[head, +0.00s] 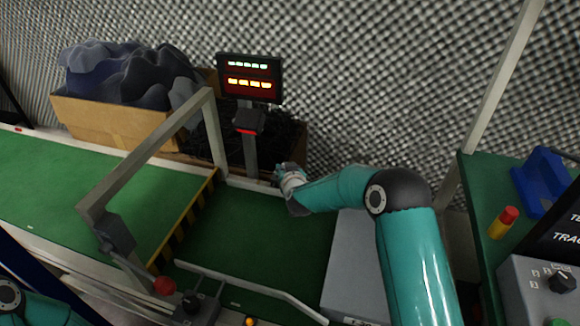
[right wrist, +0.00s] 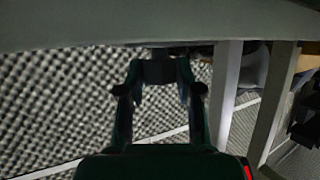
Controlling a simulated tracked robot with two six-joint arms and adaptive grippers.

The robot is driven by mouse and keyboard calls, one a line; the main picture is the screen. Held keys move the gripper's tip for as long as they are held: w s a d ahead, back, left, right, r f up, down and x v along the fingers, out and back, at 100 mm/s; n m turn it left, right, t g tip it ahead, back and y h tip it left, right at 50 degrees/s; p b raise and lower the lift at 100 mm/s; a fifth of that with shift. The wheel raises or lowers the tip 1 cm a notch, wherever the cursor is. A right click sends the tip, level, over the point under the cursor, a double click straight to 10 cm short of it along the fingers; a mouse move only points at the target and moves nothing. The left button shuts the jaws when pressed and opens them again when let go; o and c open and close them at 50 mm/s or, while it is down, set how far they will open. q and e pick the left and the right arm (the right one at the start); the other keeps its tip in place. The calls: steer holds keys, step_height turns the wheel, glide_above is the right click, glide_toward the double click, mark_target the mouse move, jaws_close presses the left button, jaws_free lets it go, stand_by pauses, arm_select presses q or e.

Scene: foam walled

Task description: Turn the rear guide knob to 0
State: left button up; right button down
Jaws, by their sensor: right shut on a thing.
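My right gripper (head: 280,172) reaches over the green conveyor to its rear edge, just right of the display post. In the right wrist view its two fingers (right wrist: 160,72) close in on something dark under a pale rail (right wrist: 100,25). The gripper is shut on this thing, which fits the rear guide knob in place, but the fingers hide it. Its pointer and scale cannot be read.
A grey frame (head: 150,150) arches over the conveyor (head: 270,235). Cardboard boxes (head: 110,125) hold dark foam. At right, a green table (head: 485,245) bears a blue bin (head: 540,185) and a control box.

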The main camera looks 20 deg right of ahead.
steer(key=m+h+p, duration=0.2)
steer(key=p, duration=0.1)
steer(key=m+g+h+p, duration=0.1)
steer(key=h+p, duration=0.1)
steer(key=shift+w+a+r+m, duration=0.1)
steer(key=shift+a+r+m, duration=0.2)
steer(key=shift+a, duration=0.05)
steer(key=shift+f+m+g+h+p, duration=0.25)
steer(key=shift+m+g+h, duration=0.35)
steer(key=shift+m+h, duration=0.45)
steer(key=shift+w+m+g+h, duration=0.1)
steer(key=shift+m+g+h, duration=0.25)
steer(key=shift+h, duration=0.1)
steer(key=shift+f+m+g+h+b, duration=0.2)
steer(key=shift+m+g+h+b, duration=0.4)
steer(key=shift+m, duration=0.1)
steer(key=shift+m+g+h+b, duration=0.6)
steer(key=shift+m+g+b, duration=0.05)
steer(key=shift+m+b, duration=0.15)
steer(key=shift+r, duration=0.1)
steer(key=shift+d+r+m+g, duration=0.1)
steer(key=shift+d+m+g, duration=0.05)
steer(key=shift+m+g, duration=0.15)
steer(key=c, duration=0.8)
jaws_free()
steer(key=shift+o, duration=0.2)
